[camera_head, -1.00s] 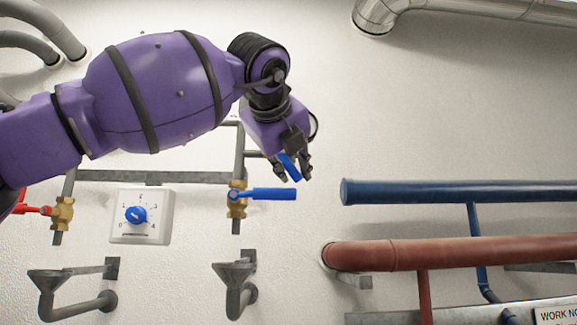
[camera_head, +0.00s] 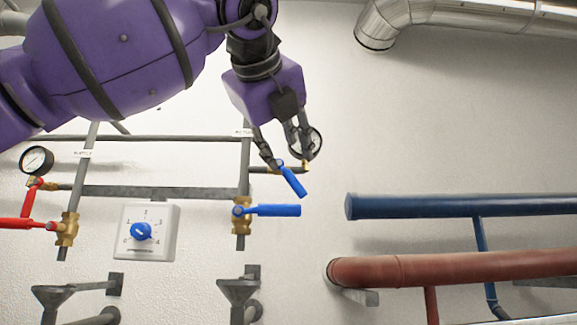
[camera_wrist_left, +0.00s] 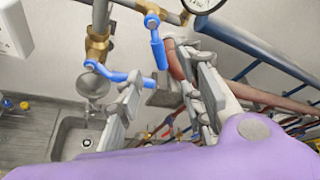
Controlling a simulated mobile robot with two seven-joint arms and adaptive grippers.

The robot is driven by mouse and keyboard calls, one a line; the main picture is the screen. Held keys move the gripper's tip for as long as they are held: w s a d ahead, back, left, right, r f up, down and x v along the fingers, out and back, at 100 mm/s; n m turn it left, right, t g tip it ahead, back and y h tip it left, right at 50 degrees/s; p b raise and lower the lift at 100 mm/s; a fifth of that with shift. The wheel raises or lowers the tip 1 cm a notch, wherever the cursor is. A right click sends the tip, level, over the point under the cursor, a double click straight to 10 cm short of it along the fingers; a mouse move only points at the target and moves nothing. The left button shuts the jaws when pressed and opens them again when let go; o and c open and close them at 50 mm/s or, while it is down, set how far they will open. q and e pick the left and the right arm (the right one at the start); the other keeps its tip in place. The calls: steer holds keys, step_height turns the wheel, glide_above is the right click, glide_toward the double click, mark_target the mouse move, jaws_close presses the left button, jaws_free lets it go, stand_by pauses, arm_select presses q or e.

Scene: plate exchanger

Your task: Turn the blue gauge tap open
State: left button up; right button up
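The blue gauge tap (camera_head: 292,182) has a short blue lever slanting down to the right, on a side branch below a round gauge (camera_head: 317,142). The lever (camera_wrist_left: 157,48) also shows in the left wrist view, hanging down from its brass tap. My left gripper (camera_head: 290,160) is open, with its fingers just above and in front of the tap in the head view. In the left wrist view its fingers (camera_wrist_left: 168,75) are spread on either side of the lever's lower end. Contact cannot be told. The gauge is partly hidden behind the gripper. My right gripper is not in view.
A larger blue lever valve (camera_head: 270,210) sits close below on the vertical pipe. A dial box (camera_head: 147,232) and a red-handled valve (camera_head: 30,223) are to the left. Blue (camera_head: 450,206) and red (camera_head: 470,267) pipes run right.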

arm_select(q)
steer(key=shift+s+a+r, duration=0.15)
steer(key=shift+s+a, duration=0.05)
steer(key=shift+s, duration=0.5)
